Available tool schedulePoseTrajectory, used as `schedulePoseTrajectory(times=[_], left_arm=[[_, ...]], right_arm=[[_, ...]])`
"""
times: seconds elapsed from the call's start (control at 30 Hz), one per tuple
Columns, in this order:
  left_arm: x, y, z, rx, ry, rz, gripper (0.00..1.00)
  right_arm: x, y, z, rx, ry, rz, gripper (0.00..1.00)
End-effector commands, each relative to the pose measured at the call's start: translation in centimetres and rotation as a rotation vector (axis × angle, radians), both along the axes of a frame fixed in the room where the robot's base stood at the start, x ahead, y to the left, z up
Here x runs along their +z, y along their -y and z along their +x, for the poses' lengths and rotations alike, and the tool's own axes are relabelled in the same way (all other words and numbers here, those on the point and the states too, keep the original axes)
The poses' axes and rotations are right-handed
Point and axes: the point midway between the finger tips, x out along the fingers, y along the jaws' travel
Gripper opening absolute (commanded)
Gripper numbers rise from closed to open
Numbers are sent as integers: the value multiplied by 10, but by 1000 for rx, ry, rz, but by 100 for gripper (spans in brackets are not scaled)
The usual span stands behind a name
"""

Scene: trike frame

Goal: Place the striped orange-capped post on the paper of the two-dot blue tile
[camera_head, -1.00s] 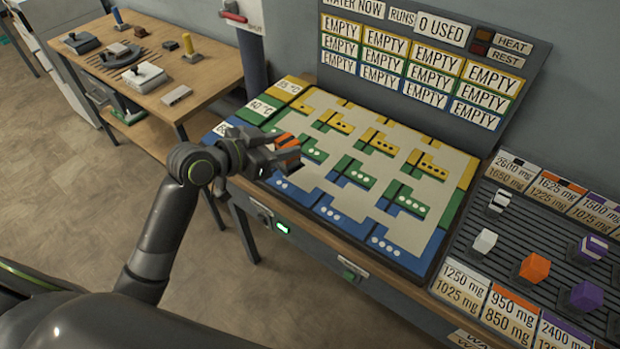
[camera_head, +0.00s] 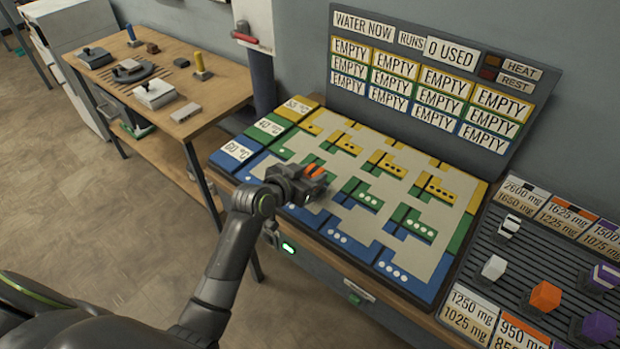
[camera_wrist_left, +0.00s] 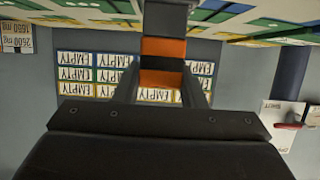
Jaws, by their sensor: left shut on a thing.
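My left gripper (camera_head: 318,178) is shut on the striped orange-capped post (camera_head: 313,170), whose orange and dark bands show between the fingers. In the left wrist view the post (camera_wrist_left: 162,62) sits between the two fingers. The gripper is over the near-left part of the tiled board (camera_head: 432,262), above the blue row. The gripper and forearm cover part of that row, so I cannot clearly see the two dots of the blue tile. The three-dot blue tile (camera_head: 337,238) and four-dot blue tile (camera_head: 393,273) show to its right. My right gripper is not in view.
A rack (camera_head: 520,258) at the right holds white, orange, purple and striped pieces. An upright sign panel (camera_head: 425,75) stands behind the board. A wooden table (camera_head: 215,95) with small devices is at the left. Green and yellow tile rows lie beyond the blue row.

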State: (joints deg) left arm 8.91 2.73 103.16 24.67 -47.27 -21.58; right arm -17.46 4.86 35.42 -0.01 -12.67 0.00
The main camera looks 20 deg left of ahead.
Motion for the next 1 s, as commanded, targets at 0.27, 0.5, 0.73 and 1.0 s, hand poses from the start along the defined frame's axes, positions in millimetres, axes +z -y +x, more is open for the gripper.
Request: schedulePoseTrajectory(times=[0.27,0.5,0.73,1.0], left_arm=[[-16,0,0,0,4,1,9],[-20,0,0,1,2,1,9],[-20,0,0,1,0,1,59],[-17,0,0,1,0,1,59]], right_arm=[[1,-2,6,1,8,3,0],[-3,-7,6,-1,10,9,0],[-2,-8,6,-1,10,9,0],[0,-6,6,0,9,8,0]])
